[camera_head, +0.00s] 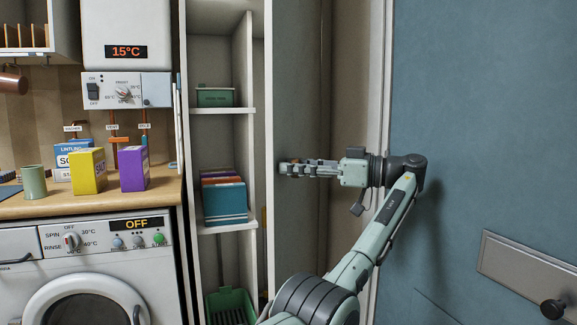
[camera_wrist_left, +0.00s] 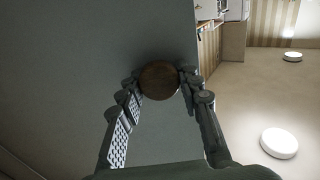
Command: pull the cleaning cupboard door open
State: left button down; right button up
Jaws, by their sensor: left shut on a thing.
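The cleaning cupboard door (camera_head: 297,80) is a pale grey panel that stands open, swung outward, with its white edge towards me. The cupboard's shelves (camera_head: 222,110) show to the left of it. My left gripper (camera_head: 285,167) is at the door's outer face, near the free edge. In the left wrist view, the gripper (camera_wrist_left: 160,82) has its fingertips on either side of a round brown knob (camera_wrist_left: 159,78) and is shut on it. The door's face (camera_wrist_left: 90,45) fills the left of that view. My right gripper is not in view.
The washing machine (camera_head: 85,265) and worktop (camera_head: 95,195) are left. A blue door (camera_head: 480,130) is right.

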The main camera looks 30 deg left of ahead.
aim_at(282, 119)
pick_arm(q)
jog(key=c, duration=1.1)
grip_release()
jog(key=shift+o, duration=0.2)
notch_tip(282, 119, up, 10)
